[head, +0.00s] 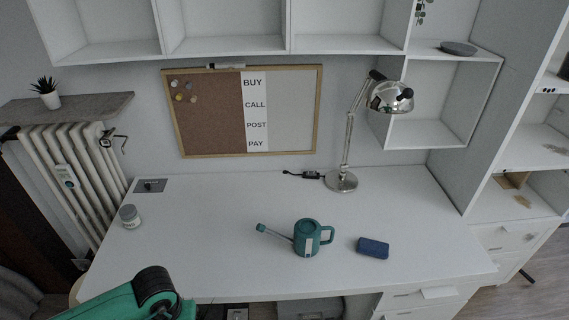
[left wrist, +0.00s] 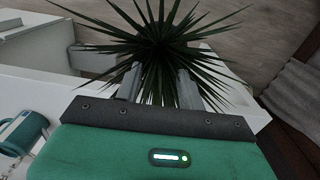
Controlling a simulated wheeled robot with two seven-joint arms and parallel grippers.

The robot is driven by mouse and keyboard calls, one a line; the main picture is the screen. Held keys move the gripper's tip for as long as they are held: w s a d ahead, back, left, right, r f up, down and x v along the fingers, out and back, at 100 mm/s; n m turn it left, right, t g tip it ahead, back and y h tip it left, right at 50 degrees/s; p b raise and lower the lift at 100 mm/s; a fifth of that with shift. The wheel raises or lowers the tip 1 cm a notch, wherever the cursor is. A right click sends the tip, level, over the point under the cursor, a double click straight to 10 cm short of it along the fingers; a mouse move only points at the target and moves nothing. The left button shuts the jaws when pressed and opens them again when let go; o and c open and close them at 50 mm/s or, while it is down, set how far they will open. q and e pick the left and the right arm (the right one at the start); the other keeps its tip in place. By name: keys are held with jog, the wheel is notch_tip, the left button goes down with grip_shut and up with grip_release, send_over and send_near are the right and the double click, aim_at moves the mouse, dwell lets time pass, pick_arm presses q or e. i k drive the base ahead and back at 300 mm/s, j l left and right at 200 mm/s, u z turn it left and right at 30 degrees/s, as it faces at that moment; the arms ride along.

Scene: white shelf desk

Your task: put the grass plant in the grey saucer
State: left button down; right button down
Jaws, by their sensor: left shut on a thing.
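The grass plant (left wrist: 158,40), with long spiky dark green leaves, fills the upper middle of the left wrist view. My left gripper (left wrist: 160,85) is shut on it, the two grey fingers reaching in under the leaves. Its pot and the exact grip are hidden by leaves and fingers. In the head view my left arm enters at the lower left, and the plant cannot be made out. A dark grey saucer (head: 458,48) rests on the wall shelf at the upper right, well away from my left arm. My right gripper is in neither view.
On the white desk (head: 220,225) stand a teal watering can (head: 307,239), a blue case (head: 373,248), a small jar (head: 130,216) and a chrome lamp (head: 342,180). The lamp head (head: 390,96) stands below and left of the saucer. A small potted succulent (head: 46,92) sits above the radiator.

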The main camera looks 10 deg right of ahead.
aim_at(457, 51)
jog(key=l, duration=3.25)
jog(key=i+l, duration=0.1)
jog(key=l, duration=0.6)
jog(key=i+l, duration=0.1)
jog(key=l, duration=0.6)
jog(key=i+l+u, duration=0.1)
jog(key=l, duration=0.6)
